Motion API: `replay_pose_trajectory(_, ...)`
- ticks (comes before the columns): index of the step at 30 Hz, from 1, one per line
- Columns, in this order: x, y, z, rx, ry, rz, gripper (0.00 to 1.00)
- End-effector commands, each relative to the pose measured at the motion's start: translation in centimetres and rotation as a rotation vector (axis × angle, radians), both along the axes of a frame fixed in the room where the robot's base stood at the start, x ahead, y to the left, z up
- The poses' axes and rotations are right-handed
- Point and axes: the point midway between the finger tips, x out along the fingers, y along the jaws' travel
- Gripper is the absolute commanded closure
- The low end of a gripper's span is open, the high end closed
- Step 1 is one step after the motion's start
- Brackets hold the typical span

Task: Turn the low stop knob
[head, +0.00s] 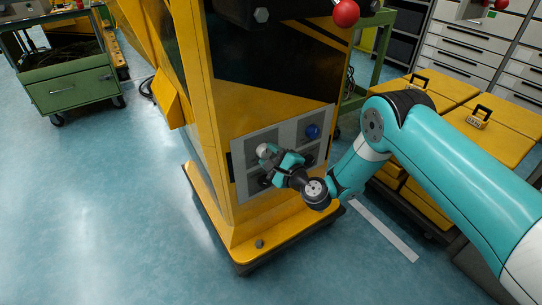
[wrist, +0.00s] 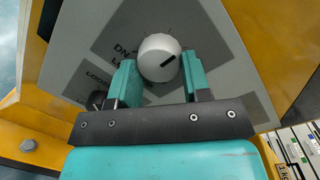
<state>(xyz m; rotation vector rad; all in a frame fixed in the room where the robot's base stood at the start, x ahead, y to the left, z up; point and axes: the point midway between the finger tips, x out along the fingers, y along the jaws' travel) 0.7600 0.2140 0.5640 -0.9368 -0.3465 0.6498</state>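A pale round knob (wrist: 159,58) with a dark pointer line toward its right side sits on the grey panel (wrist: 95,62). Lettering that starts "DN" and "L" is beside it, partly hidden. The knob also shows in the head view (head: 263,150), at the upper left of the panel (head: 240,176). My gripper (head: 276,157) is at this knob. In the wrist view, its two teal fingers (wrist: 160,75) stand on either side of the knob, close to its rim. Whether they touch it cannot be told.
A blue knob (head: 312,131) is on the panel's upper right. A dark part (wrist: 97,99) shows beside the left finger. The panel is on a yellow machine (head: 215,190) with a red ball handle (head: 346,13) above. A green cart (head: 72,88) stands left; yellow cases (head: 505,130) are right.

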Motion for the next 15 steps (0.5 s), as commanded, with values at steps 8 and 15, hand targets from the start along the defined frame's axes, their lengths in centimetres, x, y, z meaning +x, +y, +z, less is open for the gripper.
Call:
replay_pose_trajectory(8,-0.01,-0.01,0.06,-0.03,-0.02,0.001,0.8)
replay_pose_trajectory(15,0.0,0.0,0.19,-0.14,-0.094,0.001,0.8)
